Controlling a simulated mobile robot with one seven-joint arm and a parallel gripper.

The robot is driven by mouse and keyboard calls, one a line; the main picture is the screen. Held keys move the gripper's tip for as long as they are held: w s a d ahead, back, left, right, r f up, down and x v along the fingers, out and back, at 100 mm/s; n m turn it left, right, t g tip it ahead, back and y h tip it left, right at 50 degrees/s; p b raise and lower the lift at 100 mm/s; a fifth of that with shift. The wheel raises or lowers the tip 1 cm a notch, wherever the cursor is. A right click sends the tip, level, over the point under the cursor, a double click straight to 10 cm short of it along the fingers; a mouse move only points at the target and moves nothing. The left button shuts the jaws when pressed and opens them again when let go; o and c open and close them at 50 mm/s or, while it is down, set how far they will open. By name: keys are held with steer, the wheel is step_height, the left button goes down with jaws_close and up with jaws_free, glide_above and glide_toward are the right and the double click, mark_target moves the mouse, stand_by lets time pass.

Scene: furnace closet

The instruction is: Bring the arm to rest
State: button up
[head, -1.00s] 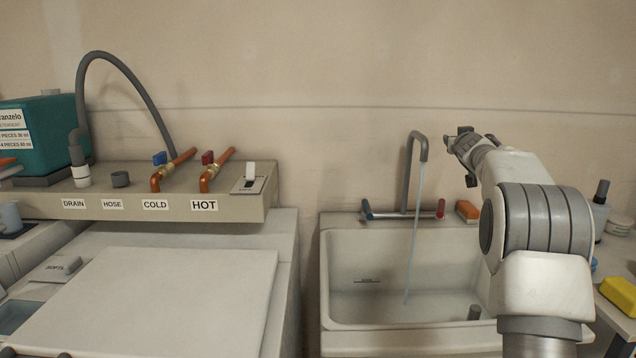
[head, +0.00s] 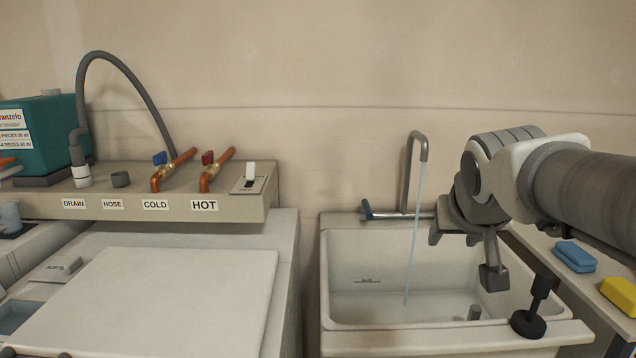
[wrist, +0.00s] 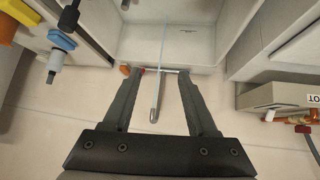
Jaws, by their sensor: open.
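My arm reaches in from the right in the head view. My gripper (head: 465,256) is open and points down over the right back part of the white sink (head: 400,340). In the wrist view, my gripper's two fingers (wrist: 160,72) are spread with nothing held between them. The tap spout (head: 408,175) stands left of my gripper, and a thin stream of water (head: 415,230) runs from it into the sink. The spout also shows between the fingers in the wrist view (wrist: 156,100). The tap's right end is hidden behind my gripper in the head view.
A black plunger-shaped object (head: 530,320) stands at the sink's front right. A blue sponge (head: 575,257) and a yellow block (head: 619,295) lie on the right counter. The washer's white lid (head: 150,300) and labelled panel (head: 120,206) are left, well clear of my arm.

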steer(key=s+a+f+n+g+y, duration=0.1)
steer(key=s+a+f+g, duration=0.15)
steer(key=s+f, duration=0.45)
steer(key=s+a+f+n+g+y, duration=0.1)
steer(key=s+a+f, duration=0.3)
steer(key=s, duration=0.6)
step_height(320, 180, up, 17)
steer(key=p, duration=1.6)
steer(key=shift+w, duration=0.15)
steer(key=shift+d+t, duration=0.1)
steer(key=shift+t, duration=0.15)
